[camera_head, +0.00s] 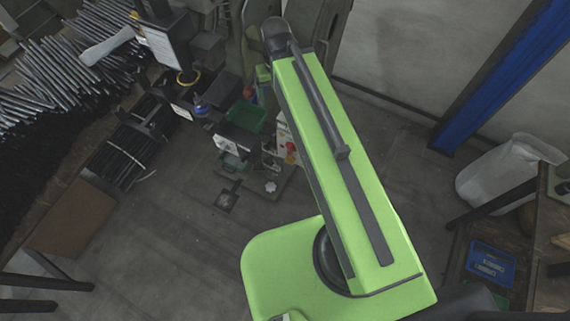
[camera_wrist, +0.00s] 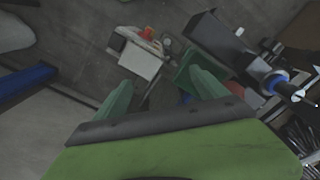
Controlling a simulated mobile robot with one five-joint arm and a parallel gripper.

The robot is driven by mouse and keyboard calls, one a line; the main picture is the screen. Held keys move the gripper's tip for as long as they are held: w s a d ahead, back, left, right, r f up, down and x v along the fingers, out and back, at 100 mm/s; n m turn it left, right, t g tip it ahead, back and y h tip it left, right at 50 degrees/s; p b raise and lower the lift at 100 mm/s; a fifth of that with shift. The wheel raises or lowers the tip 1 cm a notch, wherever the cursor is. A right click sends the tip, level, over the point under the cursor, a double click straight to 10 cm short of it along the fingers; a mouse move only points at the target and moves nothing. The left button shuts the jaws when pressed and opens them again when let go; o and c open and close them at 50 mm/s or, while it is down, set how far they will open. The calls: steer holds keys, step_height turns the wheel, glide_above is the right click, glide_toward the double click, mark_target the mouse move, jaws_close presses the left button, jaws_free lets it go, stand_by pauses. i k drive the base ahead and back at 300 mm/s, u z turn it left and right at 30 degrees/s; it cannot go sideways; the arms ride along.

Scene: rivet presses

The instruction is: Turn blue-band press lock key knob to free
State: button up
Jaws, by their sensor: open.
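A dark press with a blue band (camera_wrist: 275,82) and a pale rod end stands at the right of the wrist view. The blue band (camera_head: 200,106) also shows left of my arm in the head view. I cannot make out its lock key knob for certain. My gripper (camera_wrist: 160,76) is open, with two green fingers spread apart and nothing visible held between them. The press is up and to the right of the fingers, apart from them. In the head view my arm hides most of the gripper area.
A pale box with a red-orange part (camera_wrist: 147,34) stands beyond the fingers. A green bin (camera_head: 245,117) is near the press. Metal rods (camera_head: 50,75) fill the left. A blue post (camera_head: 500,75), white sack (camera_head: 497,175) and shelf with a blue bin (camera_head: 491,263) stand right.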

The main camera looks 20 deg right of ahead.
mark_target(290, 159)
steer(key=z, duration=0.05)
steer(key=k, duration=0.55)
steer(key=u, duration=2.05)
steer(key=k, duration=0.45)
steer(key=u, duration=0.6)
